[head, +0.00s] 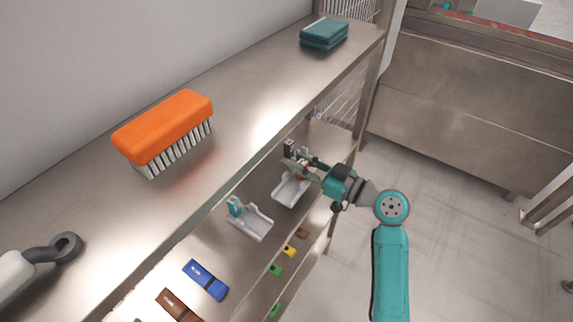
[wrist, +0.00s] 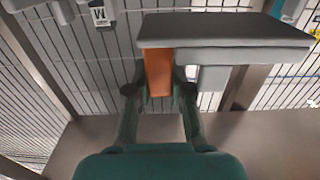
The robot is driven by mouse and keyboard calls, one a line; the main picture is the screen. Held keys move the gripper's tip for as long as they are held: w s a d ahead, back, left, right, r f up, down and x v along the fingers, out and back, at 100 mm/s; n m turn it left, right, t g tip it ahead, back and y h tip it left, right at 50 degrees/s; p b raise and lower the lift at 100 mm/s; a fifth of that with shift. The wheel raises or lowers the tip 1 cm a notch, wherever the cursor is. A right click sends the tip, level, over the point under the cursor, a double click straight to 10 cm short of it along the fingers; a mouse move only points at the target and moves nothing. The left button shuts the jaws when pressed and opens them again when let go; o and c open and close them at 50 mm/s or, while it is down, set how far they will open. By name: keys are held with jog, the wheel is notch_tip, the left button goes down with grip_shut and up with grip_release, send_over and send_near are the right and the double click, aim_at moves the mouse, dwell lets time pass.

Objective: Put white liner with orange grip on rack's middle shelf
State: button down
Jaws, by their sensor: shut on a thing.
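My gripper (head: 304,170) reaches in over the rack's lower visible shelf in the head view. In the wrist view its two fingers (wrist: 160,92) are shut on the upright orange grip (wrist: 158,68) of a white liner. The liner's tray part (wrist: 225,38) looks grey there and extends to the right of the grip. In the head view the white liner (head: 289,190) shows beneath my gripper, and its orange grip is mostly hidden by the fingers. I cannot tell whether the liner touches the shelf (head: 262,195).
A second white liner with a teal grip (head: 248,222) lies on the same shelf to the left. The steel shelf above holds an orange brush (head: 163,130) and folded teal cloths (head: 324,34). Blue (head: 205,280) and brown labelled pieces lie lower. A rack post (head: 368,85) stands close behind.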

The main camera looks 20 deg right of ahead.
jog(key=w+a+f, duration=0.2)
jog(key=w, duration=0.1)
jog(key=shift+w+a+f, duration=0.1)
jog(key=shift+a+f, duration=0.1)
jog(key=shift+f, duration=0.05)
jog(key=shift+w+a+f, duration=0.1)
jog(key=shift+w+f, duration=0.1)
jog(key=shift+f, duration=0.05)
jog(key=shift+f, duration=0.2)
jog(key=c, duration=1)
grip_release()
jog(key=shift+c, duration=0.2)
jog(key=shift+r, duration=0.1)
jog(key=shift+s+r, duration=0.1)
jog(key=v, duration=1.2)
